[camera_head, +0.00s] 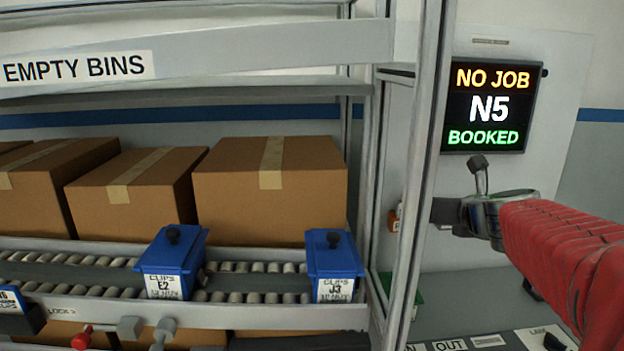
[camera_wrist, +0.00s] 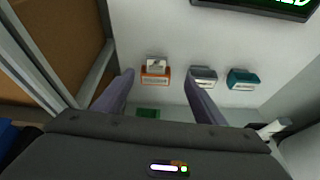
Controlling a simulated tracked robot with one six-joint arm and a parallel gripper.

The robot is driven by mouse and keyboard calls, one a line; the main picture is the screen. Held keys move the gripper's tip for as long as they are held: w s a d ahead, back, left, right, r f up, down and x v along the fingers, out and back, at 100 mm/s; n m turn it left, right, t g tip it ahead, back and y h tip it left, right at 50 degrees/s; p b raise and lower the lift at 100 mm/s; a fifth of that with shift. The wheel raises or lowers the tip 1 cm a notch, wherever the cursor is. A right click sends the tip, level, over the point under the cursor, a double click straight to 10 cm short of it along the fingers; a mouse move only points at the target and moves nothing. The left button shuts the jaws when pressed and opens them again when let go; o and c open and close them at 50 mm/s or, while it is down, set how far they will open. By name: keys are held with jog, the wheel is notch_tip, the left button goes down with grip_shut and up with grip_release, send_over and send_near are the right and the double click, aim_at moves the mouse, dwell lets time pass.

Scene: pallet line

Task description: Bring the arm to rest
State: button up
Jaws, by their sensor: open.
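My gripper (camera_wrist: 158,86) is open in the wrist view, with its two grey fingers apart and nothing between them. It faces a pale wall panel. In the head view my red-sleeved arm reaches in from the right, and my gripper (camera_head: 440,212) is partly hidden behind the grey rack post. An orange holder (camera_wrist: 155,76) with a white card shows beyond the fingertips, apart from them as far as I can tell.
A rack post (camera_head: 418,180) stands close left of my gripper. Blue bins E2 (camera_head: 172,264) and J3 (camera_head: 333,266) sit on the roller shelf, with cardboard boxes (camera_head: 270,205) behind. Grey (camera_wrist: 203,77) and teal (camera_wrist: 242,79) holders line the panel.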

jog(key=s+d+f+m+g+h, duration=0.1)
jog(key=s+d+m+h, duration=0.3)
jog(key=m, duration=0.6)
jog(key=s+d+f+m+g+h, duration=0.1)
jog(key=s+d+f+m+h, duration=0.3)
jog(key=m, duration=0.6)
jog(key=s+f+m+g, duration=0.2)
jog(key=s+m+g, duration=0.1)
jog(key=s+m, duration=0.25)
jog(key=s+a+f+m+g+y, duration=0.3)
jog(key=s+a+f+m+y, duration=0.2)
jog(key=s+a+f+m, duration=0.55)
jog(key=s+a+r+n+y, duration=0.1)
jog(key=s+a+y, duration=0.2)
jog(key=a, duration=1)
jog(key=s, duration=0.3)
jog(key=shift+a, duration=0.2)
jog(key=shift+s, duration=0.1)
